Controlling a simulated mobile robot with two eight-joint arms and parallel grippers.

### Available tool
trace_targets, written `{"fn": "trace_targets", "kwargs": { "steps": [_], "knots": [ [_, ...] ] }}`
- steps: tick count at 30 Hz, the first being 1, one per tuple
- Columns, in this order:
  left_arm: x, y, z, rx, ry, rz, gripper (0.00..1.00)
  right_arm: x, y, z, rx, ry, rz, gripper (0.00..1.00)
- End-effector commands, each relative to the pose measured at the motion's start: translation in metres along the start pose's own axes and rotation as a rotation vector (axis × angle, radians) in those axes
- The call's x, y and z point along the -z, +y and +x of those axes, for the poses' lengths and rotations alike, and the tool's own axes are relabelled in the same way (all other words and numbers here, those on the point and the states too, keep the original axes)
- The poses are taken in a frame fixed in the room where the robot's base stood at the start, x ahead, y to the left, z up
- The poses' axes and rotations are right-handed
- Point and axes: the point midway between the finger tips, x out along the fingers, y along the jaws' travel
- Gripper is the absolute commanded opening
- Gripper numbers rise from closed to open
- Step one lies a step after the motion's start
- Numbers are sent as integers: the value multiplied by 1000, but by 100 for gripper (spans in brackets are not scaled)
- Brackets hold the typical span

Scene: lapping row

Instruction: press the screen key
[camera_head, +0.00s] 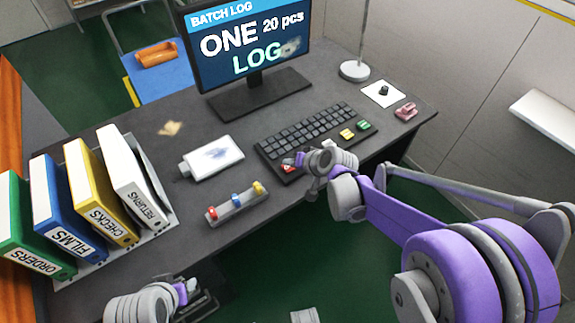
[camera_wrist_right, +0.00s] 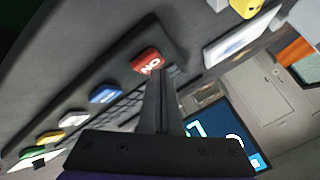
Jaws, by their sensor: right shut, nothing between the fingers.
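The keyboard (camera_head: 310,135) lies on the desk with a row of coloured keys along its front edge. The red key (camera_head: 288,169) carries letters that read NO or ON in the right wrist view (camera_wrist_right: 149,61). My right gripper (camera_head: 301,159) is shut and empty, pointing down over the coloured row. In the wrist view its fingertips (camera_wrist_right: 157,78) overlap the near edge of the red key; I cannot tell whether they touch. Blue (camera_wrist_right: 105,94), white (camera_wrist_right: 75,118), yellow (camera_head: 347,134) and green (camera_head: 365,125) keys follow. My left gripper (camera_head: 188,290) is low at the front; its opening is unclear.
The monitor (camera_head: 250,45) reads BATCH LOG, ONE 20 pcs, LOG. A white pad (camera_head: 213,156) and a grey holder with coloured pieces (camera_head: 238,206) lie left of the keyboard. Binders (camera_head: 100,195) stand at the left. A pink object (camera_head: 405,110) sits at the right.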

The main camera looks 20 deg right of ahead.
Motion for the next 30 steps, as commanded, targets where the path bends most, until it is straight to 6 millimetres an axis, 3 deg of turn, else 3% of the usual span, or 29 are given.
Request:
{"fn": "trace_targets", "kwargs": {
  "steps": [8, 24, 30],
  "knots": [
    [2, 0, -4, 0, 1, 0, 50, 3, -2, -4, 0, 1, 0, 0],
    [23, 0, -40, 0, 15, 0, 50, 30, -29, -40, 0, 1, 0, 0],
    [24, 0, -41, 0, 15, 0, 50, 30, -30, -42, 0, 0, 1, 0]
  ]
}}
